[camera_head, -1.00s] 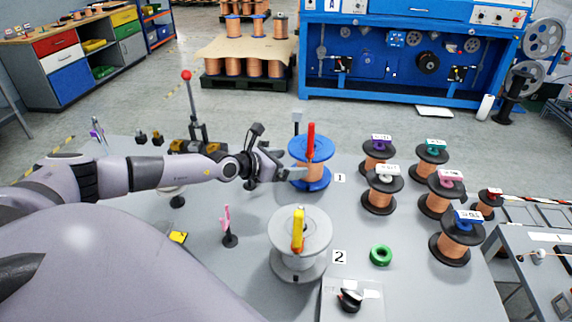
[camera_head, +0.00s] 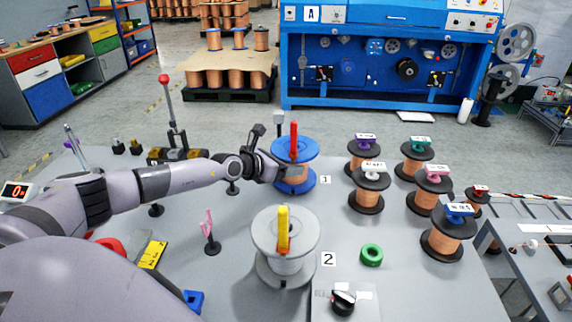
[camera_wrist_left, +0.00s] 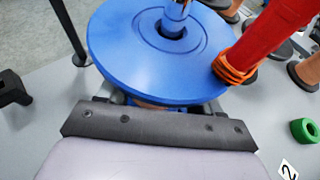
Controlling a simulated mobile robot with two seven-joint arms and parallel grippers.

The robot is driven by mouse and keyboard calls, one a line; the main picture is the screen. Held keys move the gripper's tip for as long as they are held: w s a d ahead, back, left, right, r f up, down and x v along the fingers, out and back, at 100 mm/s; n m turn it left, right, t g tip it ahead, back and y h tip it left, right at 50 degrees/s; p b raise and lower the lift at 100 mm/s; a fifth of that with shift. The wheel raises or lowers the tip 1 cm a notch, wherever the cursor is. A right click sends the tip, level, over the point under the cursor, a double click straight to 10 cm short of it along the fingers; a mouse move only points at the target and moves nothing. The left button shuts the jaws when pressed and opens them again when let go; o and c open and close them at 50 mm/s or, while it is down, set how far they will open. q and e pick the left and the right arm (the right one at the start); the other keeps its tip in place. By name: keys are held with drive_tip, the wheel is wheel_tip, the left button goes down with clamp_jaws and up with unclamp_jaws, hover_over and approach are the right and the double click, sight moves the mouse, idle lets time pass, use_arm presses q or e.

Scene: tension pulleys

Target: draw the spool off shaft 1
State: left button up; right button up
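The blue-flanged spool with copper wire (camera_head: 294,151) sits upright at the label 1 (camera_head: 325,180). In the left wrist view its blue top flange (camera_wrist_left: 150,60) fills the upper middle, and the blue shaft end (camera_wrist_left: 175,14) stands in its centre hole. A red upright handle (camera_head: 293,140) rises by the spool; it also shows in the wrist view (camera_wrist_left: 265,40), with orange bands around its foot. My left gripper (camera_head: 284,172) is at the spool's left side, level with the copper between the flanges. The flange hides the fingertips, so their grip is unclear. My right gripper is out of view.
A grey spool with a yellow handle (camera_head: 283,232) stands at label 2 (camera_head: 328,259), close in front. Several copper spools (camera_head: 370,185) stand to the right, with a green ring (camera_head: 371,254) nearer. A red-knobbed lever (camera_head: 164,80) stands behind my left arm.

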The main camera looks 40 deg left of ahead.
sight(286, 150)
use_arm(q)
clamp_jaws()
drive_tip(key=shift+w+r, duration=0.1)
drive_tip(key=shift+r, duration=0.15)
drive_tip(key=shift+r+p, duration=1.85)
drive_tip(key=shift+p, duration=0.3)
idle(0.9)
drive_tip(key=shift+r+p, duration=1.65)
drive_tip(key=shift+p, duration=0.2)
drive_tip(key=shift+r+p, duration=0.95)
drive_tip(key=shift+p, duration=0.1)
drive_tip(key=shift+r, duration=0.8)
